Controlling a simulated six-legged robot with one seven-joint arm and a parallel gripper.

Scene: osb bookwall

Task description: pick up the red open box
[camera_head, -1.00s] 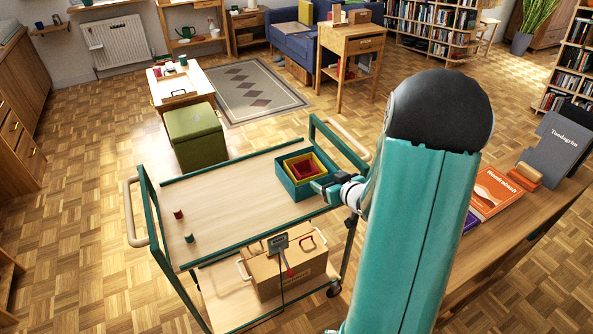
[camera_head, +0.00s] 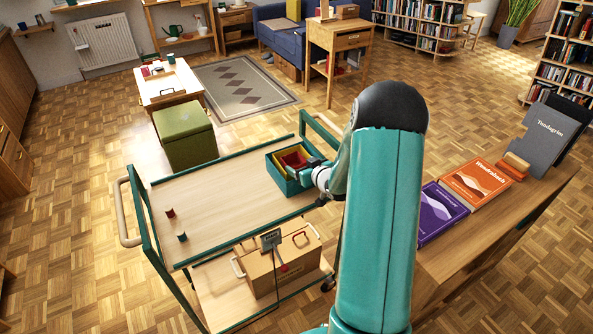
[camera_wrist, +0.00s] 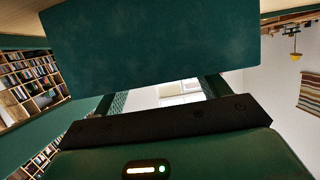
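The red open box (camera_head: 293,160) sits within a yellow open box (camera_head: 277,164) and a larger teal open box (camera_head: 276,173), at the right end of the trolley top. My gripper (camera_head: 306,168) reaches over the teal box's right side, close to the red box. Its fingertips are too small and partly hidden to show whether they touch it. In the wrist view, a broad dark teal panel (camera_wrist: 150,50) fills the upper middle, close to the camera. No red shows there, and I cannot tell whether the fingers are open or shut.
The trolley top (camera_head: 225,205) is mostly clear, with a small red piece (camera_head: 170,213) and a green piece (camera_head: 182,237) at left. A cardboard box (camera_head: 280,268) stands on the lower shelf. Trolley rails and the desk with books (camera_head: 478,184) flank my arm.

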